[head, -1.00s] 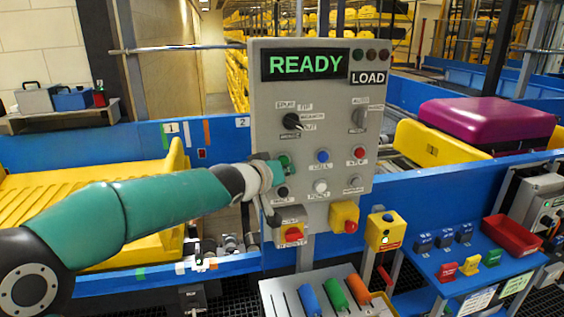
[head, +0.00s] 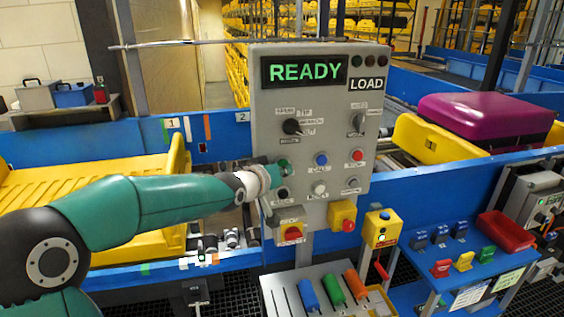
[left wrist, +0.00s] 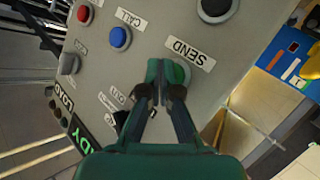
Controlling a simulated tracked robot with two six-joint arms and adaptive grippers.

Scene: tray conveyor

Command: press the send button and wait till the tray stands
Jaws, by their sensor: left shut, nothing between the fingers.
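The grey control panel (head: 330,120) stands in the middle of the head view, its display reading green READY with LOAD below. The green send button (head: 284,162) is at its lower left, partly hidden by my left gripper (head: 277,174). My left gripper is shut and empty, its tips at the button; in the left wrist view the shut fingertips (left wrist: 167,75) are beside the SEND label and cover most of the button. I cannot tell whether it is pressed in. A yellow tray (head: 90,195) is on the left conveyor. Another yellow tray (head: 430,142) carries a purple suitcase (head: 487,118). My right gripper is not in view.
Blue (head: 321,160), red and white buttons and switches surround the send button. A red switch (head: 292,232) and a yellow box with a red button (head: 343,215) are below. A blue stand with a red bin (head: 507,231) is at right.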

